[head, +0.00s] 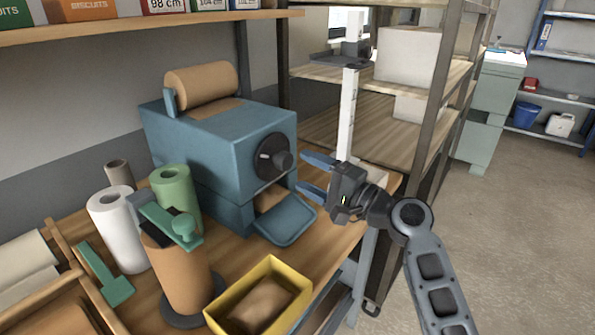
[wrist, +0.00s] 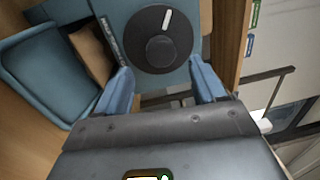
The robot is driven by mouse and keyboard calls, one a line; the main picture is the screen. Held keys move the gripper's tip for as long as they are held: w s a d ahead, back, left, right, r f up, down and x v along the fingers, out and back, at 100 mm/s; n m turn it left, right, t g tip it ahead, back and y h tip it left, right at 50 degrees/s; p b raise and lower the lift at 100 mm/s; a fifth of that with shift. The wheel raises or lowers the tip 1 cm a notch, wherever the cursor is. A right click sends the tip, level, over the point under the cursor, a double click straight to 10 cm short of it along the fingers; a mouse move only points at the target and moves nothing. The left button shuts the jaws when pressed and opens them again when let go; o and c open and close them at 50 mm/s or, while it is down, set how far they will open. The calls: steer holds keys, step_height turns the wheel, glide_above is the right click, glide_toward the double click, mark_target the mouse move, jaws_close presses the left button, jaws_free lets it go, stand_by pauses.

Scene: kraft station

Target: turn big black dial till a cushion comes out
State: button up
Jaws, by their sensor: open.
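The big black dial (head: 273,157) is on the right face of the blue machine (head: 215,130). In the wrist view the dial (wrist: 160,38) has a raised knob and a white mark near its top. My gripper (head: 311,176) is open, its blue fingers pointing at the dial from the right. In the wrist view my gripper (wrist: 165,82) has its fingertips at either side below the knob, apart from it. A brown paper roll (head: 202,85) sits on top of the machine. Brown material (head: 268,199) shows in the outlet above the blue tray (head: 287,220).
A yellow bin (head: 262,300) with a brown piece in it stands in front of the tray. A brown roll on a stand (head: 180,270), a white roll (head: 118,228) and a green roll (head: 176,198) stand left. Metal shelving (head: 440,110) rises behind my gripper.

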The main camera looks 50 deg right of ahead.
mark_target(288, 164)
steer(key=s, duration=0.3)
steer(key=shift+s+f, duration=0.15)
steer(key=shift+b, duration=0.45)
steer(key=shift+w+a+r+n+g+b, duration=0.15)
steer(key=shift+w+n+b, duration=1.35)
steer(key=shift+n, duration=1.65)
steer(key=shift+w+d+r+n+g+b, duration=0.15)
steer(key=shift+w+n+b, duration=1.3)
steer(key=shift+n, duration=1.65)
steer(key=shift+w+a+r+n+g+b, duration=0.15)
steer(key=shift+w+n+b, duration=1.35)
steer(key=shift+n, duration=1.65)
steer(key=shift+s, duration=0.15)
steer(key=shift+c, duration=0.5)
steer(key=c, duration=0.9)
steer(key=shift+c, duration=0.2)
